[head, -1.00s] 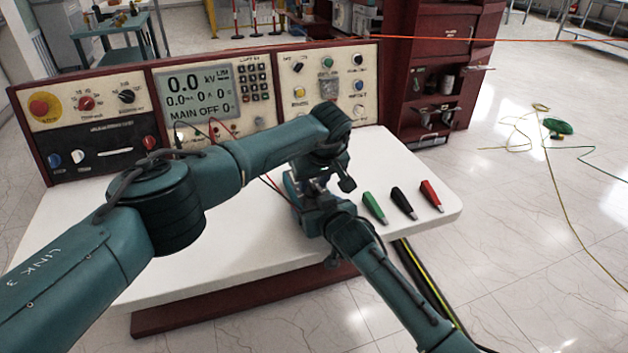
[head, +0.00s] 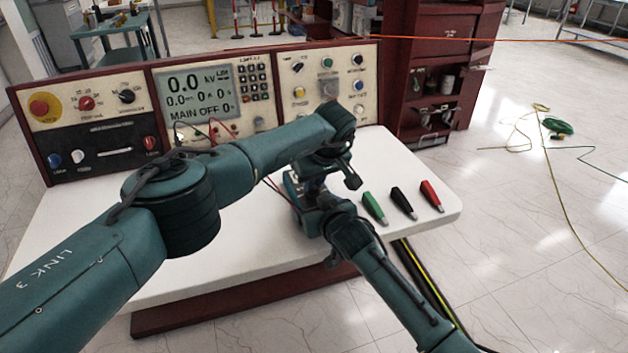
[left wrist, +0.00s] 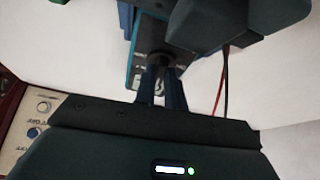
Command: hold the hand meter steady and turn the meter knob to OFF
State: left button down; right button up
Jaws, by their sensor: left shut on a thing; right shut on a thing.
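The hand meter (left wrist: 147,47) is a dark, blue-edged box in the left wrist view, mostly covered by my grippers. Its dark round knob (left wrist: 160,62) sits between the fingertips of my left gripper (left wrist: 162,80), which is shut on it from above. In the head view my left gripper (head: 313,186) points down over the meter. My right gripper (head: 304,208) comes in from the lower right and is shut on the meter body, close beside the left fingers. The knob's pointer and dial marks are hidden, so its setting cannot be read.
A control console (head: 215,100) with a screen reading MAIN OFF stands along the back of the white table (head: 230,255). Green (head: 374,208), black (head: 404,203) and red (head: 431,196) clips lie right of my grippers. Red and black leads (left wrist: 222,78) run close beside the meter.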

dwell(0.3)
pick_arm(q)
jog(key=c, duration=1.5)
grip_release()
jog(key=shift+o, duration=0.2)
jog(key=shift+r, duration=0.1)
jog(key=v, duration=1.2)
